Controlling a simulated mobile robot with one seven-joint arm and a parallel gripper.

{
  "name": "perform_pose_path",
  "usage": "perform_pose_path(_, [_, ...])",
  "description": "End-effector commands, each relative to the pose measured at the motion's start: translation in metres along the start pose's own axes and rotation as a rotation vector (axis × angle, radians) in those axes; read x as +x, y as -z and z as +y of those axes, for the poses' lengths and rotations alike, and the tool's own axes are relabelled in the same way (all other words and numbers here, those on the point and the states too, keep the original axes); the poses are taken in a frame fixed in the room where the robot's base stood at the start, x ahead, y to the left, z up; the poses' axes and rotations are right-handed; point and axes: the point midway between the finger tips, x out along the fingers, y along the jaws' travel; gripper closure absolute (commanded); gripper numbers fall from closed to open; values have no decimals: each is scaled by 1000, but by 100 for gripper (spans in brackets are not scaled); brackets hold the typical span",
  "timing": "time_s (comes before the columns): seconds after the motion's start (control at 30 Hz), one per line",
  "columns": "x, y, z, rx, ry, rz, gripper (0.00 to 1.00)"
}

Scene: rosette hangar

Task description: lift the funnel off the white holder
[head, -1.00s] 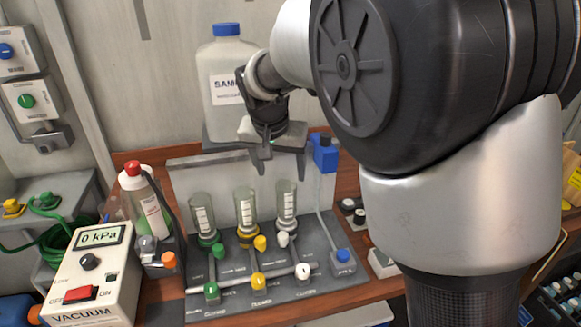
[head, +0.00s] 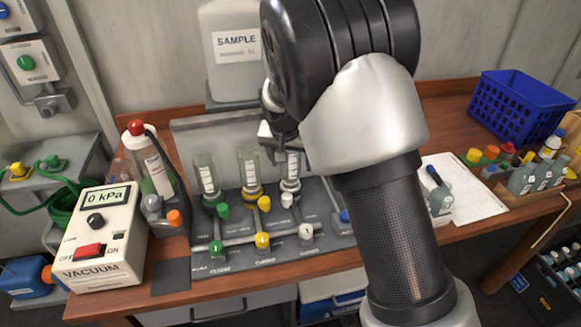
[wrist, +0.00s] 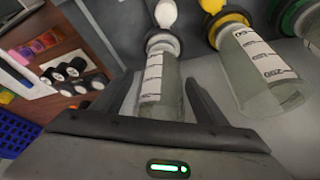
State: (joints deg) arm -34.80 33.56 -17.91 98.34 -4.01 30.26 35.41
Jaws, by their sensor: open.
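The funnel on the white holder (head: 291,168) is a clear cylinder with a white graduated label, the rightmost of three on the grey manifold. In the wrist view the same funnel (wrist: 157,75) sits in its white holder (wrist: 162,40), above a white valve knob (wrist: 166,13). My gripper (wrist: 162,98) is open, with one dark finger on each side of the funnel's rim end. A gap seems to show on both sides. In the head view my gripper (head: 280,138) is at the funnel's top, its fingertips partly hidden by my arm.
Close to the left stand the yellow-holder funnel (head: 250,172) and the green-holder funnel (head: 208,178). The sample bottle (head: 236,55) is behind and above. A vacuum box (head: 98,235) and a red-capped bottle (head: 152,160) are left. A blue basket (head: 515,105) and a paper sheet (head: 465,190) lie right.

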Motion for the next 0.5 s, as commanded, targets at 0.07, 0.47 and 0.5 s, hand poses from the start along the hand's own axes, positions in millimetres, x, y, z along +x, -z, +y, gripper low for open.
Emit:
perform_pose_path(0.07, [12, 0, 1, 1, -2, -1, 33])
perform_pose_path(0.47, [21, 1, 0, 1, 1, 1, 42])
perform_pose_path(0.5, [21, 1, 0, 1, 1, 1, 49])
